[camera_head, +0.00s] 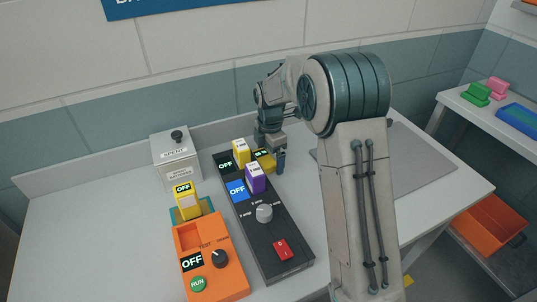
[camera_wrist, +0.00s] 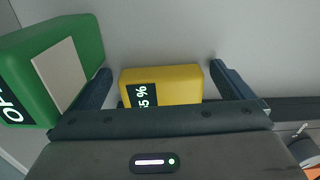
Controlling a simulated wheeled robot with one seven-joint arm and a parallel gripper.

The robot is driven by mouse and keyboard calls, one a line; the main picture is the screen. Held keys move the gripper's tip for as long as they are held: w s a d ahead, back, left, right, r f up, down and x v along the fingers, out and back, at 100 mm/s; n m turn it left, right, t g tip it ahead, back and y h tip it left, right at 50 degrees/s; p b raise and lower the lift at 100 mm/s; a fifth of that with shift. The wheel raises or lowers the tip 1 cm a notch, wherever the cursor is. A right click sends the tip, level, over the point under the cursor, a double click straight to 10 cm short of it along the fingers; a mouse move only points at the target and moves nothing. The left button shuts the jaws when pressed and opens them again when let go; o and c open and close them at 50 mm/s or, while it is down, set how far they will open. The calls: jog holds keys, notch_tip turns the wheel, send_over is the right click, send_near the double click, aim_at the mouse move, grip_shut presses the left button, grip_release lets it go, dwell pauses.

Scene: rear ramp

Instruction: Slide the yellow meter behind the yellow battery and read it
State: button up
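A yellow meter (camera_head: 266,161) with a small dark display lies at the far end of the black panel, beside the yellow battery (camera_head: 241,149). My gripper (camera_head: 271,152) is down at it. In the wrist view, the meter (camera_wrist: 178,82) is between the spread fingers of my gripper (camera_wrist: 162,75), with gaps on both sides. Its display reads "5 %", with any digit before the 5 hidden or cut off. The yellow battery stands upright on the panel, left of the meter. A purple battery (camera_head: 254,179) stands nearer on the panel.
The black panel (camera_head: 273,240) has OFF screens, a grey knob and a red switch. An orange tester (camera_head: 221,258), a yellow block (camera_head: 187,203) reading OFF and a grey SPENT box (camera_head: 177,160) stand left. A green block (camera_wrist: 70,60) is left of my fingers in the wrist view.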

aim_at(270, 155)
notch_tip(270, 155, up, 14)
dwell(0.6)
jog(key=shift+f, duration=0.1)
dwell(0.4)
